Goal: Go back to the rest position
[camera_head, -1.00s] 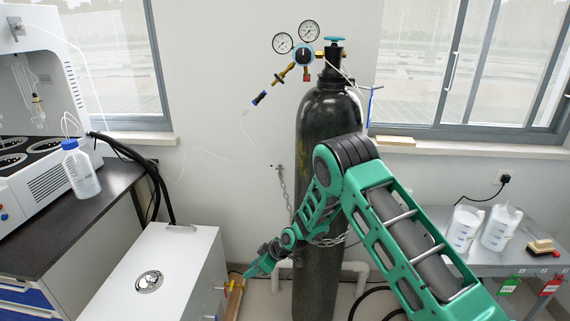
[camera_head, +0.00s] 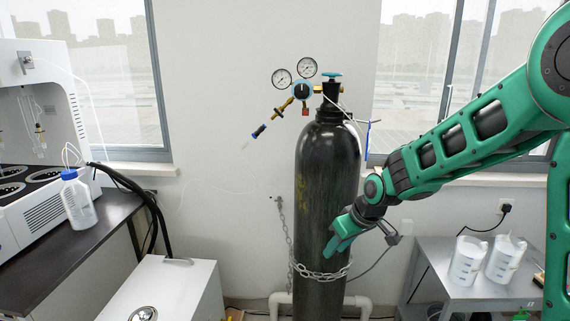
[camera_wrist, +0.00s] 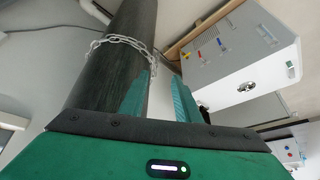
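My gripper (camera_head: 336,246) is in front of the dark gas cylinder (camera_head: 322,190) in the head view, just above the chain (camera_head: 320,275) around it. The arm reaches in from the right. In the wrist view my gripper (camera_wrist: 162,82) shows two green fingers with a gap between them and nothing held. The cylinder (camera_wrist: 98,75) and its chain (camera_wrist: 122,39) lie beside the left finger there. I cannot tell how far the fingers stand from the cylinder.
A white box (camera_head: 190,285) stands left of the cylinder. A dark bench (camera_head: 75,250) holds a blue-capped bottle (camera_head: 78,200) at the left. A grey table (camera_head: 490,290) with two white jugs (camera_head: 484,260) is at the right. Gauges (camera_head: 294,74) sit atop the cylinder.

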